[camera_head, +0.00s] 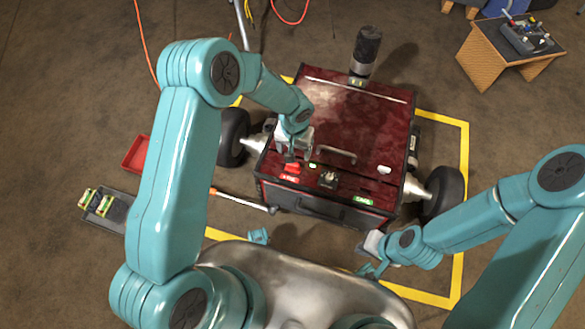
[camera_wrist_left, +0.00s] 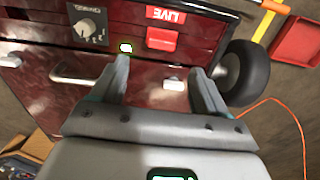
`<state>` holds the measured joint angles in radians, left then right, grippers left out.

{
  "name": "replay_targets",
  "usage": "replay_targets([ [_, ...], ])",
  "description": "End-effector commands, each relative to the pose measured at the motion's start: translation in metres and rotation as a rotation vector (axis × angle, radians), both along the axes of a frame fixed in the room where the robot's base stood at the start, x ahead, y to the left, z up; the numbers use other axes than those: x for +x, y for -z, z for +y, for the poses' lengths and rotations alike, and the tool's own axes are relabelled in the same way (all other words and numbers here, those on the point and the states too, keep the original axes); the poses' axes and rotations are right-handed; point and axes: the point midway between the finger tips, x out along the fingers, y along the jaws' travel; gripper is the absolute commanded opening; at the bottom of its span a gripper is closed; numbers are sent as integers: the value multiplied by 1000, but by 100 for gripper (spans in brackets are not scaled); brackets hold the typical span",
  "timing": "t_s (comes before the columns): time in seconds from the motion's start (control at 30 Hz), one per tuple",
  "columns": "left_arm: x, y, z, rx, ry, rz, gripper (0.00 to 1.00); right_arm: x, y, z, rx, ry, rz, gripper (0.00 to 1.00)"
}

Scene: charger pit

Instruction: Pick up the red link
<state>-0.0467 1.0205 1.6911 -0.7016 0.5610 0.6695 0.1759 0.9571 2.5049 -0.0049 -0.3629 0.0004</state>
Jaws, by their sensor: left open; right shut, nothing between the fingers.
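The red link (camera_head: 292,167) sits on the front part of the dark red cart's top, just by a red "LIVE" label. In the left wrist view the red link (camera_wrist_left: 163,40) is a small red block beneath that label, fully in sight. My left gripper (camera_head: 290,156) is over the cart, close to the link, and partly hides it in the head view. In the left wrist view its fingers (camera_wrist_left: 163,66) are spread, with nothing between them; the link lies beyond their tips. My right gripper (camera_head: 367,268) is shut and empty, low in front of the cart.
The cart (camera_head: 350,105) carries a knob (camera_head: 328,179), a handle (camera_head: 336,155) and a green label (camera_head: 362,201). Wheels flank it, inside a yellow floor line (camera_head: 464,190). A red tray (camera_head: 134,154) and a grey tray (camera_head: 118,208) lie left. A wooden stand (camera_head: 480,65) is far right.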

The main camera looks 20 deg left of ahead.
Motion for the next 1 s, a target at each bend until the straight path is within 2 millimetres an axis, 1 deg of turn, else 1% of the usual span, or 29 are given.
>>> replay_targets([
  [0.03, -2, 13, 0, 0, 0, 3, 74, 0, 5, 0, 0, 0, 0, 0],
  [0.1, -2, 22, 0, 0, -2, 1, 74, 0, 7, 0, 0, 0, 0, 0],
  [0.37, -4, 39, 0, -1, -1, 1, 74, 0, 12, 0, 0, 0, 0, 0],
  [0.53, -9, 67, 2, -1, 1, 2, 74, 0, 23, 0, 0, 0, 0, 0],
  [0.63, -8, 81, 2, -1, 1, 2, 74, 0, 27, 0, 0, 0, 0, 0],
  [0.7, -7, 84, 3, -1, 1, 0, 74, 0, 27, 0, 0, 0, 0, 0],
  [0.87, -6, 83, 3, -1, 1, -1, 74, 0, 26, 0, 0, 0, 0, 0],
  [0.9, -6, 83, 3, -1, 1, -1, 68, 0, 26, 0, 0, 0, 0, 0],
  [0.97, -6, 83, 3, -1, 1, -1, 48, 0, 26, 0, 0, 0, 0, 0],
  [1.0, -6, 83, 3, -1, 1, 0, 35, 0, 26, 0, 0, 0, 0, 0],
])
